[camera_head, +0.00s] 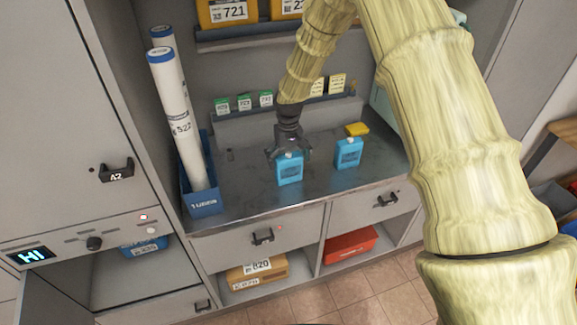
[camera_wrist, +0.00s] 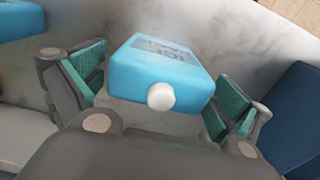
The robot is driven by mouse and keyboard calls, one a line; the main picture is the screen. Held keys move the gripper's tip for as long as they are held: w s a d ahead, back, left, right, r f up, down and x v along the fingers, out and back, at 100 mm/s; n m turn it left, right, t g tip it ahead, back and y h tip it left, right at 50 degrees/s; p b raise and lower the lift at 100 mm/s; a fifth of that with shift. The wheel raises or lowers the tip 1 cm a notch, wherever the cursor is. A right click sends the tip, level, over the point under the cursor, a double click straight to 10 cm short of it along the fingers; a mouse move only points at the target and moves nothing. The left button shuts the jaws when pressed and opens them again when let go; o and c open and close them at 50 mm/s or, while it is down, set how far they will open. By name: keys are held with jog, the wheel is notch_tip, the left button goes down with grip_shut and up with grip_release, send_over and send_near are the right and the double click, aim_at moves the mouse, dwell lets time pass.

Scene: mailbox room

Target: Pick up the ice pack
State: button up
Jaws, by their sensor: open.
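Two blue ice packs stand on the dark metal counter (camera_head: 240,195). The left ice pack (camera_head: 290,170) is directly under my gripper (camera_head: 288,152) in the head view. In the wrist view this ice pack (camera_wrist: 160,72), with "ICE PACK" lettering and a white cap, lies between the two open, teal-padded fingers (camera_wrist: 158,100). I see gaps on both sides, so the fingers appear not to touch it. The other ice pack (camera_head: 348,153) stands to the right; a blue corner at the upper left of the wrist view (camera_wrist: 18,18) is probably it.
A blue tubes bin (camera_head: 203,204) with tall white tubes (camera_head: 175,115) stands left of the gripper. A yellow item (camera_head: 357,129) lies behind the right pack. Shelves with labelled boxes (camera_head: 228,12) are above; drawers (camera_head: 258,238) are below. The counter front is clear.

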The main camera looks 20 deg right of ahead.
jog(key=shift+f, duration=1)
jog(key=c, duration=1.1)
jog(key=shift+r, duration=0.2)
